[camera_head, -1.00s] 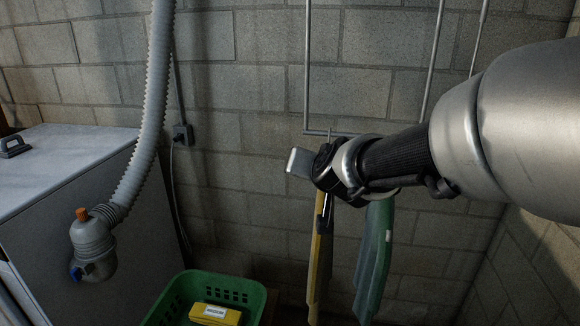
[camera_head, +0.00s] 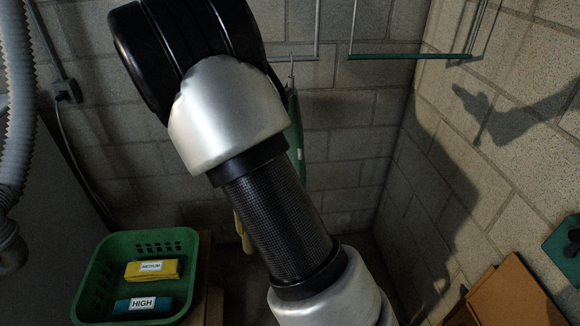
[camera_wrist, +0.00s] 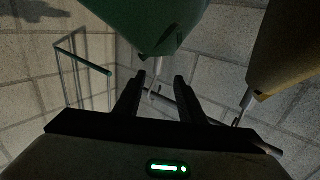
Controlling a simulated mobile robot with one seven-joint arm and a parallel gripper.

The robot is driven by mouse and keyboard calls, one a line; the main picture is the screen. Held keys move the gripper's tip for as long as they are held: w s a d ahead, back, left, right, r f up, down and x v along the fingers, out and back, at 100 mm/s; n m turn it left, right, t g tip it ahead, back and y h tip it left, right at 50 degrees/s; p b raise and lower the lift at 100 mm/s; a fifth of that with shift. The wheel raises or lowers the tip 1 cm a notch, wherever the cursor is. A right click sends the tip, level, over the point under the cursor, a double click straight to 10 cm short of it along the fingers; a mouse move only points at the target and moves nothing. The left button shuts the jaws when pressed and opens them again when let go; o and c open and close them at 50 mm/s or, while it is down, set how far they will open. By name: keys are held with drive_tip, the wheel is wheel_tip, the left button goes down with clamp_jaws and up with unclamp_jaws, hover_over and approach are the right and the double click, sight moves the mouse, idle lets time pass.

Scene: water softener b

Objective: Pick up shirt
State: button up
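A green shirt (camera_head: 297,135) hangs from a rail (camera_head: 300,60) in the head view, mostly hidden behind my arm. In the wrist view the same green cloth (camera_wrist: 150,25) fills the top centre. A yellow-brown shirt (camera_wrist: 285,45) hangs at the right of the wrist view; only a small yellow part (camera_head: 243,232) shows in the head view. My gripper (camera_wrist: 158,82) is open, with the green shirt's thin metal hook (camera_wrist: 155,88) appearing between its fingertips. I cannot tell whether the fingers touch it. My arm hides the gripper in the head view.
A green basket (camera_head: 88,275) holds a yellow folded item (camera_head: 150,275) and a teal one (camera_head: 143,306) at lower left. Another rail (camera_head: 410,56) is at upper right. Block walls close the corner; a cardboard piece (camera_head: 515,292) stands at lower right.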

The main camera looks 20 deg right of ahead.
sight(289, 82)
drive_tip(key=x, duration=0.4)
drive_tip(key=shift+w+d+r, duration=0.15)
drive_tip(key=shift+d, duration=0.15)
drive_tip(key=p+x, duration=0.1)
drive_tip(key=x, duration=0.3)
drive_tip(key=shift+w+d, duration=0.1)
drive_tip(key=shift+d, duration=0.1)
clamp_jaws()
idle(1.0)
